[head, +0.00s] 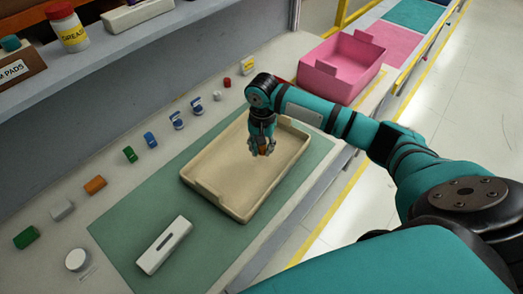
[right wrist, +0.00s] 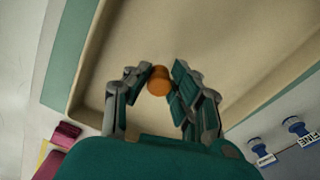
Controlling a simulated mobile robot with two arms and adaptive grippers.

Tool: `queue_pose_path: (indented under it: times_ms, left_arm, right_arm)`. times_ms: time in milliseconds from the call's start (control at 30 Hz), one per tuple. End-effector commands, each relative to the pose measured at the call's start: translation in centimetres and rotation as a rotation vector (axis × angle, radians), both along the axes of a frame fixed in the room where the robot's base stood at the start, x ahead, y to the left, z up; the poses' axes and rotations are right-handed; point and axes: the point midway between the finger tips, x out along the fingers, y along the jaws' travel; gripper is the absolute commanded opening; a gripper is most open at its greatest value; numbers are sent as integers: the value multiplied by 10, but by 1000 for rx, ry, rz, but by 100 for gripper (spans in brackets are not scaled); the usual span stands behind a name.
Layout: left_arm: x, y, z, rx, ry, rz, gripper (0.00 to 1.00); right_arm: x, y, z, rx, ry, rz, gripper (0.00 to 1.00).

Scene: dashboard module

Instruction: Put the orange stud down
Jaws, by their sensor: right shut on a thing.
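The orange stud (right wrist: 159,81) is a small round piece held between the fingertips of my right gripper (right wrist: 160,82). In the head view the right gripper (head: 262,148) points down over the beige tray (head: 240,212), near its back end. A bit of the orange stud (head: 263,151) shows between the fingers there. The tray floor under the stud is bare. I cannot tell whether the stud touches it. My left gripper is not in view.
A white slotted block (head: 164,245) lies on the green mat (head: 130,225). Several small coloured pieces, including an orange block (head: 95,185), line the bench left of the tray. A pink bin (head: 340,66) stands behind at the right. A shelf (head: 120,45) overhangs the upper left.

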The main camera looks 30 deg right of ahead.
Motion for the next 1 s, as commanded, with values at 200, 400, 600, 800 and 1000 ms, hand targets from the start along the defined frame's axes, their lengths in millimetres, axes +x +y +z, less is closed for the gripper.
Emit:
queue_pose_path:
  times_ms: [200,400,600,800,1000]
  left_arm:
    - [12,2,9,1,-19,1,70]
    - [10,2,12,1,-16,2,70]
    - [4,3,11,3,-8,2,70]
    - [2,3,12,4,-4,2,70]
    - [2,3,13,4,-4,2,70]
  right_arm:
    - [9,-3,-15,-2,4,0,0]
    - [9,-3,-35,-1,0,2,0]
    - [9,-3,-36,-1,-1,2,0]
    - [9,-3,-41,1,-1,1,0]
    - [9,-3,-45,-1,-1,1,27]
